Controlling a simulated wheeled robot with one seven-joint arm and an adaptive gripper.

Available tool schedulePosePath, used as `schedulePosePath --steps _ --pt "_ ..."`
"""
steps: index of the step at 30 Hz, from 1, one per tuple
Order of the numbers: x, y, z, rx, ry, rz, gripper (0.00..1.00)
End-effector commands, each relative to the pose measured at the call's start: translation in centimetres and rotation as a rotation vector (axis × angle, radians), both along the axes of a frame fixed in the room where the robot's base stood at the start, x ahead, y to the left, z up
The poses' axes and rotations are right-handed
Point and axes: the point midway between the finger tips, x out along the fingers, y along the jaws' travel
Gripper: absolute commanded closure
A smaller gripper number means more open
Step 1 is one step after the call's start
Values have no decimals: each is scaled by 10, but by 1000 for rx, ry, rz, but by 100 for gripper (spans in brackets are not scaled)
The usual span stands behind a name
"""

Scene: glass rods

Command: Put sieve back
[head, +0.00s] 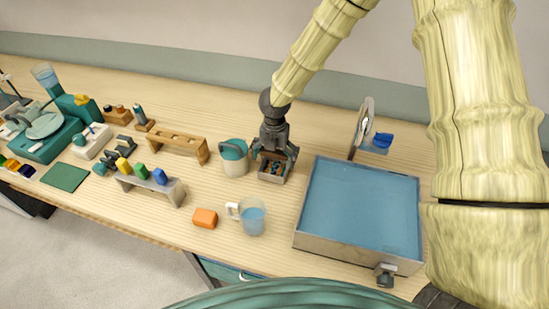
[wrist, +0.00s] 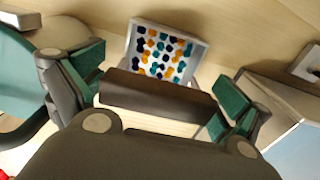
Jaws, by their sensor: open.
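A small square grey-rimmed box (head: 272,179), possibly the sieve, stands on the table under my gripper (head: 273,158). In the wrist view its pale frame (wrist: 137,38) surrounds many blue, orange and dark pieces. A dark brown bar (wrist: 155,95) lies across the near side of the box, between my fingers. My gripper (wrist: 158,90) is open, with a green-padded finger on either side of the bar. I cannot tell whether the fingers touch it. A round disc on a stand (head: 364,122) is upright behind the blue tray; I cannot tell whether it is a sieve.
A large blue-bottomed tray (head: 362,205) stands close on the right. A teal-topped cup (head: 235,160) is close on the left. A clear mug of blue liquid (head: 252,217) and an orange block (head: 205,218) are nearer the front edge. Wooden racks (head: 178,143) stand farther left.

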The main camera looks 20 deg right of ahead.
Motion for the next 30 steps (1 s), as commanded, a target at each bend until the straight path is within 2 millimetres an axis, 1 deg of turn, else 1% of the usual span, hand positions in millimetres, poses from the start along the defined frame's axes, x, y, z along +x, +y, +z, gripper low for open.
schedulePosePath --steps 5,18,21,25,30 --pt "1 0 17 2 -3 -1 0" --pt "1 0 85 3 -3 -1 0" --pt "0 -1 97 2 -3 0 0" --pt "0 -1 110 1 -3 1 0" --pt "0 -1 117 1 -1 0 0"
